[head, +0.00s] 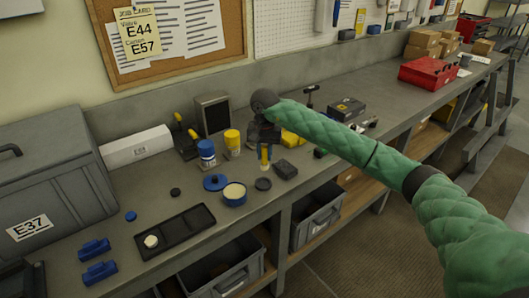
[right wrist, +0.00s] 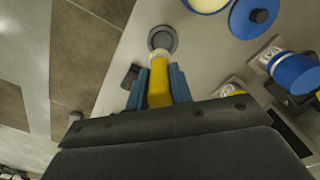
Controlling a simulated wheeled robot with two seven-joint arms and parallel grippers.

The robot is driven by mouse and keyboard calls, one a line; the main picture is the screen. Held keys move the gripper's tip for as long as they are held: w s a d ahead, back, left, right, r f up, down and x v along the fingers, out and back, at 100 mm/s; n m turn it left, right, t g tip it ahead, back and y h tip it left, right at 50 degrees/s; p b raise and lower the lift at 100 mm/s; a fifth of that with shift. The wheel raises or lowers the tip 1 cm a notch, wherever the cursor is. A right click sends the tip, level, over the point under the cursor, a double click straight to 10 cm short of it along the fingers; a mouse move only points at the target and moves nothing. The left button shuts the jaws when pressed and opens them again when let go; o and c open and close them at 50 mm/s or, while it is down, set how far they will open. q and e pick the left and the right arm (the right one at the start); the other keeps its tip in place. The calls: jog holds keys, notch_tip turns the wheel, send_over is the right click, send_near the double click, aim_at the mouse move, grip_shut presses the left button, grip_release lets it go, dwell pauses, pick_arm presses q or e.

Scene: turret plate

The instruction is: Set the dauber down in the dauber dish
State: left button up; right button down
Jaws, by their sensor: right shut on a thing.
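My right gripper (head: 265,150) is shut on the dauber (head: 265,158), which has a yellow handle and a pale tip pointing down. In the right wrist view, the dauber (right wrist: 158,82) sits between the blue fingers of the gripper (right wrist: 158,88). The small round dark dish (head: 263,184) stands on the bench just below the dauber's tip in the head view. In the right wrist view the dish (right wrist: 163,39) shows just beyond the tip and partly behind it. The tip looks apart from the dish, but the exact gap is hard to tell. My left gripper is not in view.
A blue pot of cream paste (head: 234,196) and its blue lid (head: 216,182) stand left of the dish. A dark block (head: 285,168) lies close to its right. Blue (head: 207,153) and yellow (head: 232,143) containers stand behind. A black tray (head: 175,232) lies front left.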

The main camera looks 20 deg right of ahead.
aim_at(263, 169)
jog(key=shift+w+a+f, duration=0.15)
jog(key=shift+a+f, duration=0.05)
jog(key=shift+f, duration=0.3)
jog(key=shift+w+a+f, duration=0.15)
jog(key=shift+f, duration=1.25)
jog(key=shift+s+d+f, duration=0.2)
jog(key=shift+f, duration=0.25)
jog(key=shift+a+f, duration=0.1)
jog(key=shift+f, duration=0.1)
jog(key=shift+w, duration=0.1)
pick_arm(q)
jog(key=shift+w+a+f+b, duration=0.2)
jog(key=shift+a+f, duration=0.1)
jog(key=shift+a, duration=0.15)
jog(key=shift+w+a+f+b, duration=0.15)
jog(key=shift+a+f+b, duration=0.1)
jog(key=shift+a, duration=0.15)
pick_arm(e)
jog(key=shift+f, duration=0.35)
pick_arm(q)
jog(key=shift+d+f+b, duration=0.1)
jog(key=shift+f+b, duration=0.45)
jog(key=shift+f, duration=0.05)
pick_arm(e)
jog(key=shift+f, duration=0.5)
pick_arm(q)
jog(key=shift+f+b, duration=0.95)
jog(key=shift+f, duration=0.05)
pick_arm(e)
jog(key=shift+f, duration=0.5)
